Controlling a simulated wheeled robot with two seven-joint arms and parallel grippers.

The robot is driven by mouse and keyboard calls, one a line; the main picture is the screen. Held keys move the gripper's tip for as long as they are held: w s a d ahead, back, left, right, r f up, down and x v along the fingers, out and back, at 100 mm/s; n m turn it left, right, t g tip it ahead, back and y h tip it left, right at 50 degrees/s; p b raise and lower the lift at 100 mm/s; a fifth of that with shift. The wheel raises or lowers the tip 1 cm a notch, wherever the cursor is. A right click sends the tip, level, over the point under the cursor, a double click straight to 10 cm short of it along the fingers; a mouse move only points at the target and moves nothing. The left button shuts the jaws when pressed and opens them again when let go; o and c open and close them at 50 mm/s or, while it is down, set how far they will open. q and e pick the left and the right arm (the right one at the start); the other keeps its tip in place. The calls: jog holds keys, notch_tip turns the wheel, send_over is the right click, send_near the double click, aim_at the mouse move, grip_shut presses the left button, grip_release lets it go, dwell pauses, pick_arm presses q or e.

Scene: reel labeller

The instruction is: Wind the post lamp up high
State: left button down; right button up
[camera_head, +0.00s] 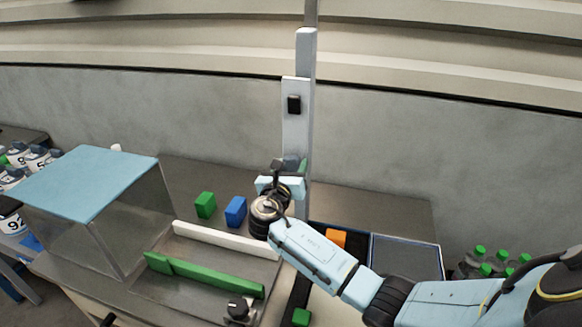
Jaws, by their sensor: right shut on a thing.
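The grey upright post of the post lamp (306,125) stands at the back of the bench, in the middle of the view. A lighter plate on its front carries a small black block (294,104). My right gripper (279,178) is at the lower part of the post, its arm coming in from the lower right. It is shut on the post lamp's handle, which the gripper mostly hides. A bit of green shows beside the fingers. I cannot make out the lamp head. My left gripper is not in view.
A clear box with a blue lid (85,183) stands at left. A green block (205,205) and a blue block (235,211) lie left of the gripper. A white rail (225,240) and a green rail (204,275) are in front. A shallow tray (405,243) lies right, beyond my arm.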

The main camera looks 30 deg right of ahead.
jog(key=shift+a, duration=0.1)
dwell(0.4)
jog(key=o, duration=1)
jog(key=shift+s, duration=0.1)
jog(key=b+v, duration=0.1)
jog(key=v, duration=1.2)
jog(key=shift+s, duration=0.1)
